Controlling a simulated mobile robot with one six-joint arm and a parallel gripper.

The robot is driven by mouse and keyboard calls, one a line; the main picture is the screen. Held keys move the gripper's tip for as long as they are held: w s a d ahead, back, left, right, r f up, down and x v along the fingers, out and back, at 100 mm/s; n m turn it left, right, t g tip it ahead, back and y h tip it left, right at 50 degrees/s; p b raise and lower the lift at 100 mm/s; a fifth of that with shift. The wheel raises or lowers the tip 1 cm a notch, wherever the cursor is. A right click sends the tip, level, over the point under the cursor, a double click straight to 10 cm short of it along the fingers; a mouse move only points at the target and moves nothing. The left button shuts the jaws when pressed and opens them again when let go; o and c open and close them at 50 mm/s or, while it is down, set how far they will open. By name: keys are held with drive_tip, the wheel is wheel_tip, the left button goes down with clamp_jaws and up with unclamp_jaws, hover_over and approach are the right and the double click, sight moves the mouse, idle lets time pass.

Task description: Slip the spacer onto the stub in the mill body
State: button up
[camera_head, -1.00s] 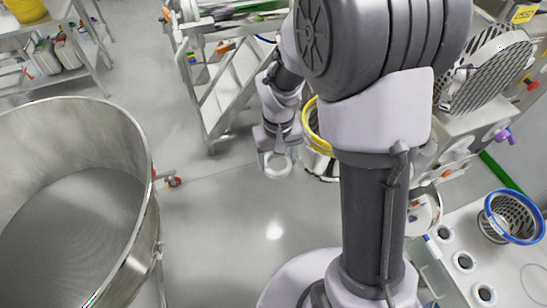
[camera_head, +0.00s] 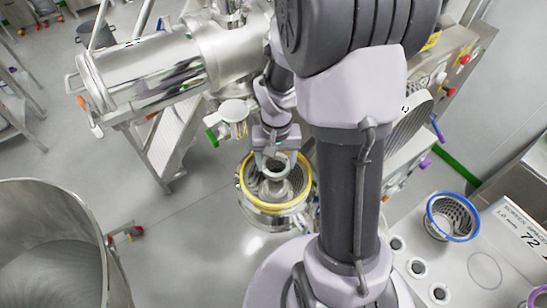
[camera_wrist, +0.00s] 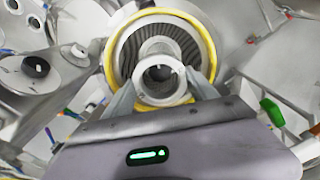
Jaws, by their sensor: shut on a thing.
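The spacer, a short pale metal ring (camera_wrist: 160,97), is held between the two fingers of my gripper (camera_wrist: 163,88). It also shows in the head view (camera_head: 277,174), where my gripper (camera_head: 274,160) is above the mill body. The mill body (camera_head: 262,208) is a round steel housing with a yellow rim, and it shows behind the spacer in the wrist view (camera_wrist: 113,40). Inside it are dark slotted walls and a grey central stub (camera_wrist: 157,46). The spacer partly covers the stub. The spacer appears above it; I cannot tell the exact gap or alignment.
A large steel bowl (camera_head: 40,225) stands at lower left. A steel cylinder (camera_head: 150,70) and a stepped ladder (camera_head: 170,140) are behind the mill. A blue-rimmed basket (camera_head: 453,217) sits on the right bench.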

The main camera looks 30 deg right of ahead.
drive_tip(key=f+b, duration=0.4)
drive_tip(key=f, duration=0.1)
drive_tip(key=f+b, duration=0.5)
drive_tip(key=shift+w+d+f, duration=0.2)
drive_tip(key=shift+f, duration=0.15)
drive_tip(key=o, duration=1.6)
drive_tip(key=shift+r, duration=0.1)
wheel_tip(320, 180, up, 17)
drive_tip(key=p, duration=0.2)
drive_tip(key=shift+r+p, duration=0.2)
drive_tip(key=shift+p, duration=0.15)
